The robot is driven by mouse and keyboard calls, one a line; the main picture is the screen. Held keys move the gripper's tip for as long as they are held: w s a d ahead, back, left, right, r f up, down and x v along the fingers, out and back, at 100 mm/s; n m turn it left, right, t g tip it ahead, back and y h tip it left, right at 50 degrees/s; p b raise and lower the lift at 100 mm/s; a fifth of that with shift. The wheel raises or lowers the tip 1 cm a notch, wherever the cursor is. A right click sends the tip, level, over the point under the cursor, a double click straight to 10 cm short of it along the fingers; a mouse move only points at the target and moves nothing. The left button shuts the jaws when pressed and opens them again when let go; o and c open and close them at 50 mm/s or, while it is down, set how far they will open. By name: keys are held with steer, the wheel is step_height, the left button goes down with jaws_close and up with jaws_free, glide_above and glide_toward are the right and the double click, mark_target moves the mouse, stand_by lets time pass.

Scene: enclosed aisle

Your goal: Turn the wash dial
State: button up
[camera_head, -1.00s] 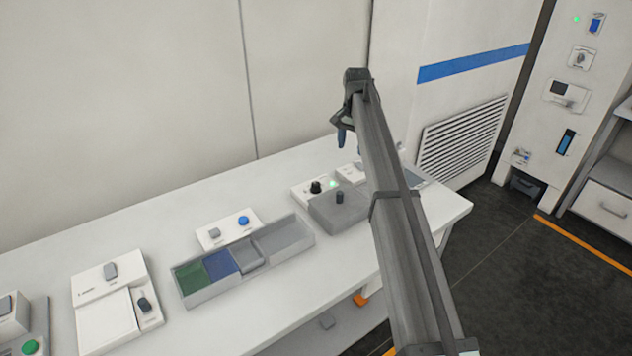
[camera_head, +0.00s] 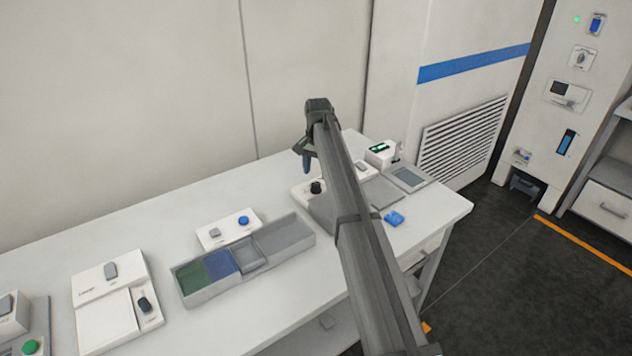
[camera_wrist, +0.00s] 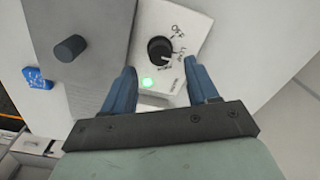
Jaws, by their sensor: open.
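The dial is a round black knob (camera_wrist: 160,48) on a white box (camera_wrist: 178,20), with OFF and LOW printed beside it and a lit green lamp below it in the wrist view. Its small lower label is too blurred to read. The knob (camera_head: 316,187) also shows in the head view, just left of my arm. My gripper (camera_wrist: 160,71) is open, its two blue fingers apart with nothing between them. In the wrist view the knob appears just beyond the fingertips, between their lines. In the head view my gripper (camera_head: 305,161) hangs above and behind the knob, apart from it.
A grey box (camera_wrist: 97,20) with a dark knob (camera_wrist: 70,48) stands beside the dial box. A blue piece (camera_head: 394,218) lies near the front edge of the bench. A long tray (camera_head: 291,236) and a white two-button box (camera_head: 212,243) stand to the left. The wall is behind.

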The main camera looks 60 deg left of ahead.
mark_target(316, 183)
steer(key=shift+f, duration=2.5)
steer(key=c, duration=1)
steer(key=shift+c, duration=0.2)
steer(key=shift+n, duration=0.3)
steer(key=n, duration=1.1)
steer(key=shift+a, duration=0.1)
steer(key=shift+n, duration=0.3)
